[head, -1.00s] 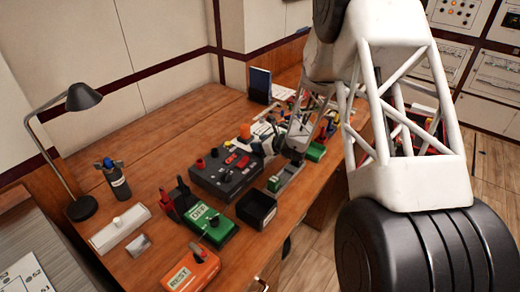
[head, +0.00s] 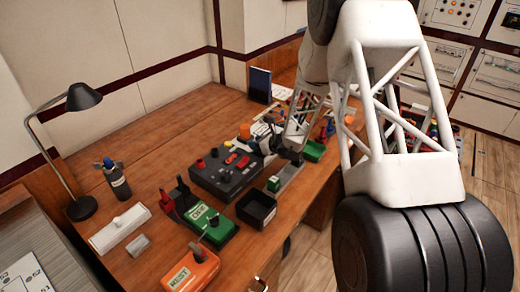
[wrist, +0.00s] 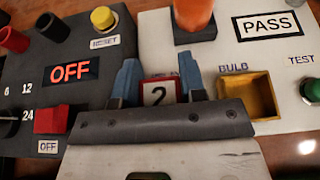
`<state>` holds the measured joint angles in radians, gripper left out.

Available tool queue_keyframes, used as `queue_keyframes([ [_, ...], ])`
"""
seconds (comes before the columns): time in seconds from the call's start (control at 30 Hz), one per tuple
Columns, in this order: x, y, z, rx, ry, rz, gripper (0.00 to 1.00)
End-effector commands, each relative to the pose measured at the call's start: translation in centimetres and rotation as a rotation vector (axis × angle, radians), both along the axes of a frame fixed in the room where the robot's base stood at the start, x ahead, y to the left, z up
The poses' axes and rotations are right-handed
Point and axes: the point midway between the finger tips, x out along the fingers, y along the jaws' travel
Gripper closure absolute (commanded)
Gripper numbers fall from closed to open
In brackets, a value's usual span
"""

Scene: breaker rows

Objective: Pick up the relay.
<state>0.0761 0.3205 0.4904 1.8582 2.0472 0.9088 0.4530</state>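No object in view is clearly labelled as a relay. The lower part of the block is hidden behind the gripper's grey front edge. In the head view, my gripper (head: 290,155) is low over the bench beside the dark control box, and its fingers are too small to read.
A dark box with an OFF display (wrist: 70,70) stands left of the fingers, and a white bulb tester marked PASS (wrist: 233,52) stands right. A black open bin (head: 257,209), a green box (head: 208,222) and an orange box (head: 190,272) stand nearer. The bench's back left is clear.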

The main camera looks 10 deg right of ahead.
Motion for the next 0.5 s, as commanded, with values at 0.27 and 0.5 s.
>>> queue_keyframes([
  [0.27, 0.0, 0.0, 0.03, 0.0, 0.0, 0.0, 0.91],
  [0.5, 0.02, 0.0, 0.56, -0.001, -0.001, 0.0, 0.91],
])
